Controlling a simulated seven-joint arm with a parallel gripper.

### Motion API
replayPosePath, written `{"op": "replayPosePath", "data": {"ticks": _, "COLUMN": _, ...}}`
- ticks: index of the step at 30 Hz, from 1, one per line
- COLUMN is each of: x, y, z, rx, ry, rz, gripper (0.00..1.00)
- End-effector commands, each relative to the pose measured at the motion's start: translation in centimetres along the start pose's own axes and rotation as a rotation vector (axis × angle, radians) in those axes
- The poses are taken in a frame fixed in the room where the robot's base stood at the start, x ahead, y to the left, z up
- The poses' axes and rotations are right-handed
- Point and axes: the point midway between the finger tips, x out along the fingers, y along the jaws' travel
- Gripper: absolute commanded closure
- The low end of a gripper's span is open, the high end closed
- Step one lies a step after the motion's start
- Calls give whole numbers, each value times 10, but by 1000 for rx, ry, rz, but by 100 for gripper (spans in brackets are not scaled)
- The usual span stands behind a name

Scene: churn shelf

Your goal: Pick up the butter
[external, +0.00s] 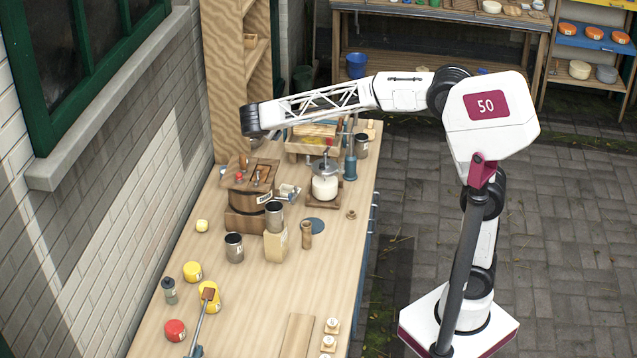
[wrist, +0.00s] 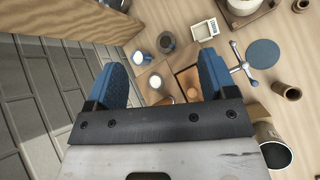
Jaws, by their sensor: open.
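I cannot tell for sure which thing is the butter. A small pale yellow lump (external: 202,225) lies on the bench near the wall. Small knobs or cups on wooden boards show beyond and between the fingers. In the external view my arm reaches over the back of the bench, above the wooden churn (external: 250,210); the fingertips are not clear there.
Metal canisters (external: 234,248), a tan block-shaped container (external: 276,244), a wooden cup (external: 306,236) and a blue disc (external: 315,224) crowd the bench middle. A glass jar (external: 325,187) stands behind. A tall wooden shelf (external: 228,90) stands at the back left. The front middle of the bench is fairly clear.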

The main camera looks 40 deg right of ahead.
Motion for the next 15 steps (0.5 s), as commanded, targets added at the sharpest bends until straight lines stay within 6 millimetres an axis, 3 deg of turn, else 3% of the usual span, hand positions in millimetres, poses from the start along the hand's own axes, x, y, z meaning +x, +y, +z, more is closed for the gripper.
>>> {"op": "replayPosePath", "data": {"ticks": 1, "x": -6, "y": 12, "z": -19, "rx": -48, "ry": -14, "rz": 22, "gripper": 22}}
{"op": "replayPosePath", "data": {"ticks": 9, "x": -39, "y": 66, "z": -109, "rx": -291, "ry": -108, "rz": 139, "gripper": 22}}
{"op": "replayPosePath", "data": {"ticks": 15, "x": -64, "y": 91, "z": -164, "rx": -425, "ry": -171, "rz": 208, "gripper": 22}}
